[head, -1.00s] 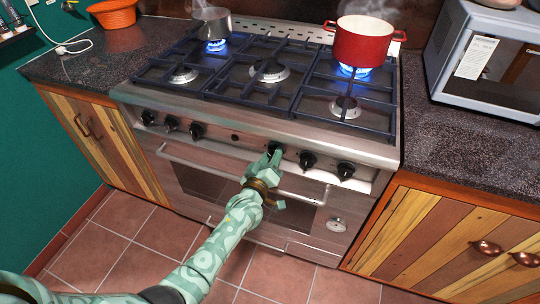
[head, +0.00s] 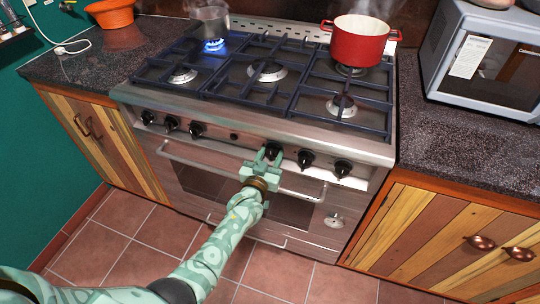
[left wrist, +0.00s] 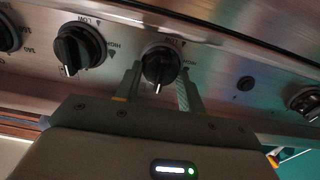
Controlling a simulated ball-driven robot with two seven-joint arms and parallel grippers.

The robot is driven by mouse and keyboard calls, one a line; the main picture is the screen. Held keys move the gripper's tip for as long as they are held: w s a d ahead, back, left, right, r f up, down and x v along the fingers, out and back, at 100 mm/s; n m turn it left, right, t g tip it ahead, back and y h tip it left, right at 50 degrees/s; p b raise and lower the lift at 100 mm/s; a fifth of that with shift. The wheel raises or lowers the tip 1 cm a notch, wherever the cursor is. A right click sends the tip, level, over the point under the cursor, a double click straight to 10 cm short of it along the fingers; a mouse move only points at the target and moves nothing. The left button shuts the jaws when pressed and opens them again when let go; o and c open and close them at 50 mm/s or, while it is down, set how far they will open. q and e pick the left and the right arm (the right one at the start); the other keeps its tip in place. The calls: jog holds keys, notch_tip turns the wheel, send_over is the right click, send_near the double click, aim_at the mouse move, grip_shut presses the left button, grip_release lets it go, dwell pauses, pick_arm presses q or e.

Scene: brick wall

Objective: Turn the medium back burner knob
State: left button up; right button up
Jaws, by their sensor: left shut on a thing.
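My left gripper (head: 270,157) is at the stove's front panel, its fingers on either side of a black knob (head: 273,150), shut on it. The left wrist view shows this knob (left wrist: 159,66) between the two fingers, its white pointer toward the gripper. To its right in the head view are two more black knobs, one (head: 305,158) close by and one (head: 343,168) farther right. The red pot (head: 359,40) stands steaming on the back right burner, with no flame visible under it. The grey pot (head: 210,22) stands over a blue flame (head: 213,45) at the back left.
Several knobs (head: 171,124) line the left of the panel. An oven handle (head: 195,161) runs below the panel. A microwave (head: 485,55) stands on the right counter, and an orange bowl (head: 111,13) on the left counter. The tiled floor (head: 115,249) before the stove is clear.

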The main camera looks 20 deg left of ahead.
pick_arm(q)
jog(key=shift+f, duration=0.1)
dwell(0.4)
jog(key=o, duration=0.7)
jog(key=shift+c, duration=0.2)
jog(key=shift+s, duration=0.1)
jog(key=shift+s+p, duration=0.35)
jog(key=shift+p, duration=0.05)
jog(key=s+p, duration=0.7)
jog(key=s, duration=0.8)
jog(key=shift+s+a, duration=0.25)
pick_arm(e)
notch_tip(320, 180, up, 8)
jog(key=w, duration=0.2)
jog(key=shift+w+f+t, duration=0.15)
jog(key=shift+f+t, duration=0.05)
jog(key=shift+t, duration=0.1)
